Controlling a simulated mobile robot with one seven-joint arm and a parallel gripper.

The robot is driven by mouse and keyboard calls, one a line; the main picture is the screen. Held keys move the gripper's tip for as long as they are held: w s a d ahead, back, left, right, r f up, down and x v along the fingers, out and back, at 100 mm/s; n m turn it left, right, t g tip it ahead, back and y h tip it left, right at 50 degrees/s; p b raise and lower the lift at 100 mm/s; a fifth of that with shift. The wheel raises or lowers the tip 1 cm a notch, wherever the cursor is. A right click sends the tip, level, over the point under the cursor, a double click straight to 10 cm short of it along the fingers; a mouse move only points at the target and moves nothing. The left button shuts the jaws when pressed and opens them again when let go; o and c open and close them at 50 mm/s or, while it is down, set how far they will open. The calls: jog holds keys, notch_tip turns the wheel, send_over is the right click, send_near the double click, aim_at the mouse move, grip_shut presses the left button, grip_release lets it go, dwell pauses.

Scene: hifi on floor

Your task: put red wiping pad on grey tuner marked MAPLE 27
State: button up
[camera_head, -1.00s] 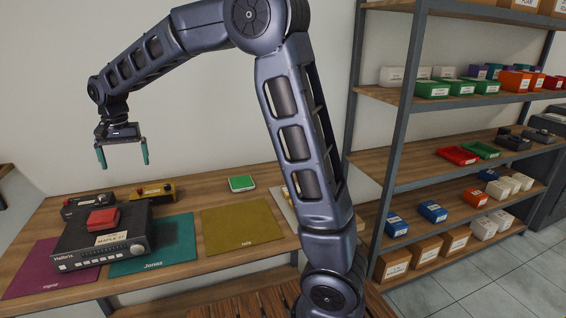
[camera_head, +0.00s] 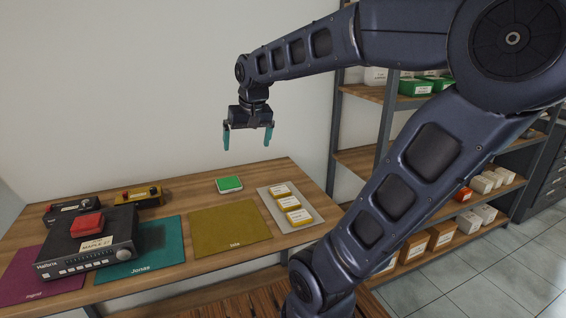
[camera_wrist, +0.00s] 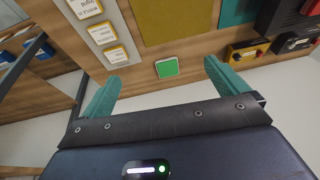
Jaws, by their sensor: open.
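The red wiping pad (camera_head: 87,225) lies on top of the dark grey tuner (camera_head: 75,258), near its back. The tuner's white label (camera_head: 97,244) reads MAPLE 27. The tuner stands at the left of the table, partly over the purple and teal mats. My gripper (camera_head: 248,140) is open and empty, high above the back of the table, to the right of the tuner and apart from the pad. In the wrist view its teal fingers (camera_wrist: 158,88) are spread wide with nothing between them.
A green pad in a white frame (camera_head: 229,184) lies near the table's back. A tray (camera_head: 271,205) holds yellow-edged labelled boxes. Purple, teal (camera_head: 150,243) and olive (camera_head: 230,228) mats lie along the front. Two smaller devices (camera_head: 139,195) stand behind the tuner. Shelves stand at right.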

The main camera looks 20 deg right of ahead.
jog(key=s+d+f+t, duration=0.1)
jog(key=s+d+f, duration=0.3)
jog(key=s+d, duration=0.3)
jog(key=shift+s+h, duration=0.4)
jog(key=shift+s, duration=0.6)
jog(key=shift+d+f, duration=0.1)
